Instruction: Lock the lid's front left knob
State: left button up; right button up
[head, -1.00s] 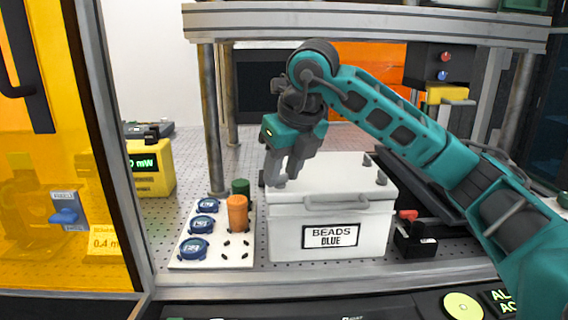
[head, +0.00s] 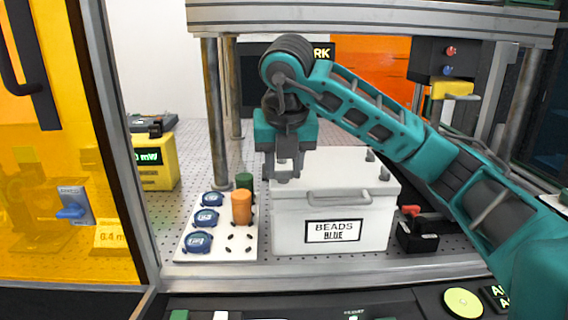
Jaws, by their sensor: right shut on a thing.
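The white box (head: 287,225) labelled "BEADS BLUE" stands on the perforated bench with its white lid (head: 335,172) on. Dark knobs show on the lid's right side, at the front right (head: 384,174) and back right (head: 370,155). My right gripper (head: 284,177) points straight down at the lid's front left corner. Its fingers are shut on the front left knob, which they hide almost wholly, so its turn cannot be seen. My left gripper is not in view.
Left of the box is a white board (head: 240,254) with blue round gauges (head: 199,243), an orange cylinder (head: 241,207) and a green one (head: 244,180). A black device with a red top (head: 417,235) stands right of the box. Metal posts (head: 217,115) rise behind.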

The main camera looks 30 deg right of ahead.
jog(key=o, duration=1)
jog(key=shift+o, duration=0.2)
jog(key=p+v, duration=0.3)
jog(key=v, duration=1)
jog(key=shift+p, duration=0.4)
